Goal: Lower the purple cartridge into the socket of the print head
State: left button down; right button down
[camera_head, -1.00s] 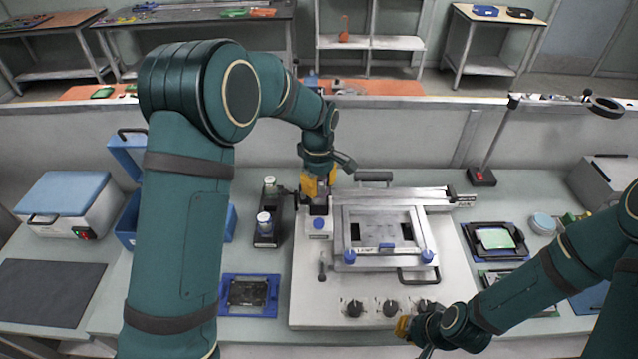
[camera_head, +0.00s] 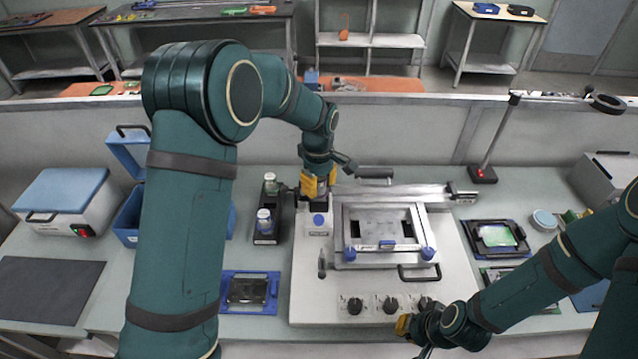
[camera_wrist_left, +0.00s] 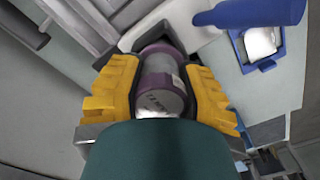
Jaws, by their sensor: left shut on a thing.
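My left gripper (camera_head: 318,186) is shut on the purple cartridge. In the left wrist view the cartridge (camera_wrist_left: 158,75) is a purple cylinder with a grey, labelled band, between the two yellow fingers (camera_wrist_left: 160,95). The print head (camera_head: 319,229), a white block with a blue knob, is directly below the left gripper. The cartridge's far end is at a dark collar in the wrist view; how deep it sits in the socket is hidden. My right gripper (camera_head: 404,326) is low at the front of the machine, its fingers too obscured to read.
A dark rack with bottles (camera_head: 266,225) stands close left of the print head. A framed screen (camera_head: 388,262) and rail (camera_head: 415,192) lie right of it. Knobs (camera_head: 390,307) line the machine's front. A blue tray (camera_head: 249,311) lies at front left.

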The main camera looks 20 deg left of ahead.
pick_arm(q)
jog(key=c, duration=0.6)
grip_release()
jog(key=c, duration=0.4)
jog(key=shift+r+p, duration=2.6)
jog(key=shift+r, duration=0.95)
pick_arm(e)
notch_tip(320, 180, up, 5)
jog(key=shift+r, duration=0.1)
pick_arm(q)
jog(key=shift+f, duration=0.1)
